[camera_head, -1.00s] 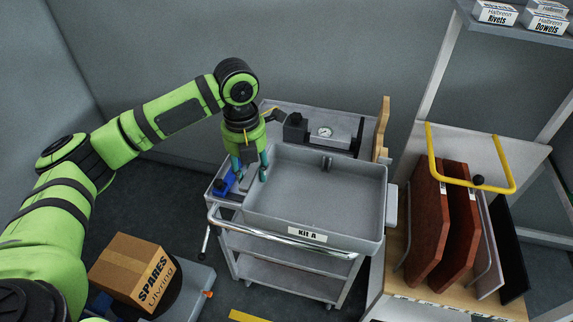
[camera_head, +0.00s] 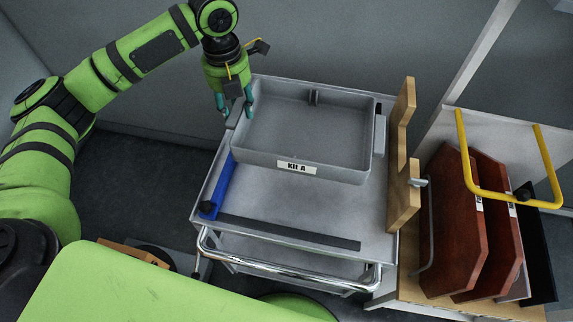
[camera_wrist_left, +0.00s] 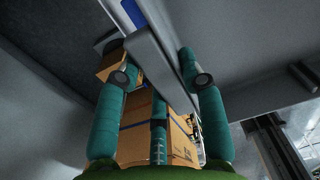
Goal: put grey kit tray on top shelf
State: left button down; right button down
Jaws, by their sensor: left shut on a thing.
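The grey kit tray (camera_head: 337,166), labelled "Kit A", is level and empty over the back part of the cart top (camera_head: 300,205). Whether it touches the cart is hard to tell. My left gripper (camera_head: 235,112) is at the tray's left side, shut on its grey side handle (camera_wrist_left: 158,62). The wrist view shows a finger on each side of the handle. A handle (camera_head: 380,135) on the tray's right side is free. My right gripper is not in view. Only a small corner of the upper shelf (camera_head: 564,5) shows at the top right.
A wooden bracket (camera_head: 404,160) stands close right of the tray. Farther right are red-brown boards (camera_head: 458,220) in a rack under a yellow bar (camera_head: 495,199). A blue strip (camera_head: 219,187) and a dark strip (camera_head: 288,232) lie on the bare cart top. The shelf's pale post (camera_head: 480,60) slants at right.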

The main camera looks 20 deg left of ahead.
pick_arm(q)
jog(key=f+b, duration=0.2)
jog(key=f, duration=0.3)
jog(key=f+b, duration=0.3)
jog(key=f, duration=0.2)
jog(key=f+b, duration=0.2)
jog(key=f, duration=0.2)
jog(key=shift+s+f+b, duration=0.35)
jog(key=shift+f, duration=0.05)
jog(key=shift+d+f, duration=0.1)
jog(key=shift+f, duration=2.25)
jog(key=c, duration=0.8)
grip_release()
jog(key=shift+o, duration=0.2)
notch_tip(320, 180, up, 12)
jog(key=shift+b, duration=0.4)
